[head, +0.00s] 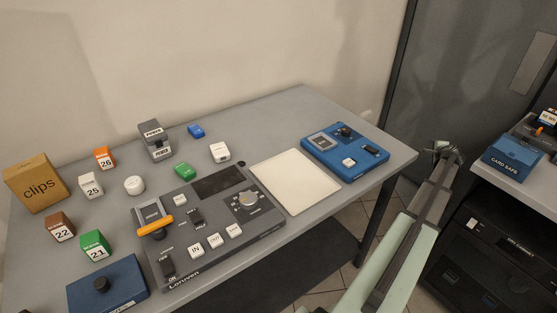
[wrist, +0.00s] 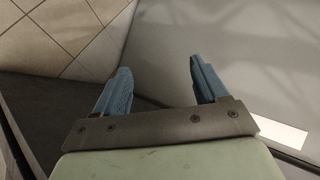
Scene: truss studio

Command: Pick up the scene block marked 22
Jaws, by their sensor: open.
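The brown block marked 22 (head: 60,228) stands on the left part of the grey table in the head view. It is just left of the green block marked 21 (head: 96,245) and below the white block marked 25 (head: 91,186). In the wrist view my gripper (wrist: 157,82) is open, with two blue fingers apart and nothing between them. The wrist view shows floor and a grey surface, and no block. In the head view my arm is at the right, beyond the table's right edge, far from block 22.
A grey control panel (head: 218,246) fills the table's middle. A cardboard clips box (head: 37,184), an orange block marked 26 (head: 104,158) and a blue box (head: 108,287) surround block 22's area. A white pad (head: 295,180) and a blue device (head: 345,149) lie to the right.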

